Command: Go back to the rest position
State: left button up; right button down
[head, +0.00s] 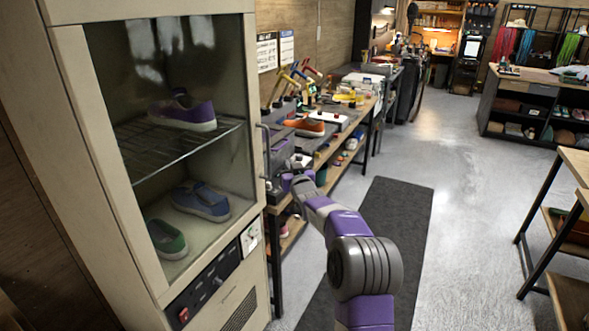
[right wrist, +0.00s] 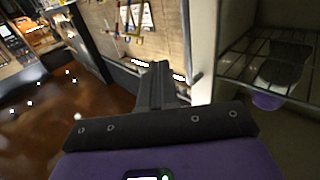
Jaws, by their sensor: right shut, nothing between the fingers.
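My right arm reaches up from the bottom of the head view. Its gripper (head: 294,174) is small and partly hard to make out there, just right of the cabinet's door edge and below its handle (head: 265,150). In the right wrist view the gripper (right wrist: 160,72) shows its dark fingers together, with nothing between them. My left gripper does not show. The cream cabinet (head: 70,90) stands at the left with its glass door looking shut. Behind the glass a purple shoe (head: 184,112) sits on the wire shelf, with a blue shoe (head: 201,201) and a green shoe (head: 167,239) below.
A workbench along the wall holds an orange shoe (head: 304,126) and several tools, close beyond my right gripper. A dark mat (head: 395,215) lies on the grey floor (head: 460,200). A wooden table (head: 577,163) stands at the right edge. The middle floor is clear.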

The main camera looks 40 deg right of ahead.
jog(key=shift+s+d+f, duration=0.1)
jog(key=shift+s+d, duration=0.2)
jog(key=shift+s, duration=0.4)
jog(key=shift+f, duration=0.1)
